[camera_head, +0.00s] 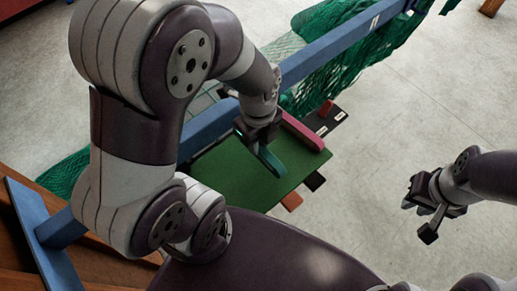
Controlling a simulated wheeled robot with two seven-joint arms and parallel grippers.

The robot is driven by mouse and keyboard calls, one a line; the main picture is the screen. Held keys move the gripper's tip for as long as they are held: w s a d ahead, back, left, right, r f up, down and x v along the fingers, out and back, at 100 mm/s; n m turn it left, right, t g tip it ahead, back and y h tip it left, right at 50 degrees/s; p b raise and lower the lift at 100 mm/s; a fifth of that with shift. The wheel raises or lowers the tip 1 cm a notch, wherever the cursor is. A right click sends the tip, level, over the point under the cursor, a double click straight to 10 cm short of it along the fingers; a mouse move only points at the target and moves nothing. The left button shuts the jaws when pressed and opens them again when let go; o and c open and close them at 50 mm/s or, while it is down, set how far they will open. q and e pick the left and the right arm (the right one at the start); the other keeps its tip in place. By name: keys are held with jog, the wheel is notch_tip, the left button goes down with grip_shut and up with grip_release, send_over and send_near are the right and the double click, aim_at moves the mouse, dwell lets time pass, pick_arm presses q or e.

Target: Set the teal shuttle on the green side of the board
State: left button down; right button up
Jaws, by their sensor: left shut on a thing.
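The teal shuttle (271,162) is a small elongated piece over the green side of the board (224,178). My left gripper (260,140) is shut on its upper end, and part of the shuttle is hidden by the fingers. I cannot tell whether the shuttle touches the board. My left arm covers the board's left part. My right gripper (419,216) is open and empty, off to the right above the floor.
A blue beam (325,53) with green netting (345,75) runs behind. Brown wood (98,262) and a blue post lie lower left. The floor at right is clear.

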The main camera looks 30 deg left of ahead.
pick_arm(q)
jog(key=f, duration=0.2)
jog(key=s+f, duration=0.1)
jog(key=f, duration=0.1)
jog(key=shift+f, duration=0.15)
jog(key=shift+w+f, duration=0.25)
jog(key=shift+w, duration=0.05)
jog(key=c, duration=1)
grip_release()
jog(key=shift+s+r, duration=0.1)
notch_tip(320, 180, up, 12)
jog(key=shift+s+f, duration=0.1)
jog(key=shift+n, duration=0.7)
jog(key=n, duration=0.2)
jog(key=f+n, duration=0.1)
jog(key=n, duration=0.2)
jog(key=f+n, duration=0.1)
jog(key=n, duration=0.2)
jog(key=shift+w+f+t, duration=0.1)
jog(key=shift+w+t, duration=0.15)
jog(key=shift+t, duration=0.15)
notch_tip(320, 180, down, 2)
jog(key=n, duration=0.8)
jog(key=shift+a+n, duration=0.15)
jog(key=shift+n, duration=0.25)
jog(key=n, duration=0.2)
jog(key=f+n, duration=0.1)
jog(key=n, duration=0.1)
jog(key=shift+t, duration=0.4)
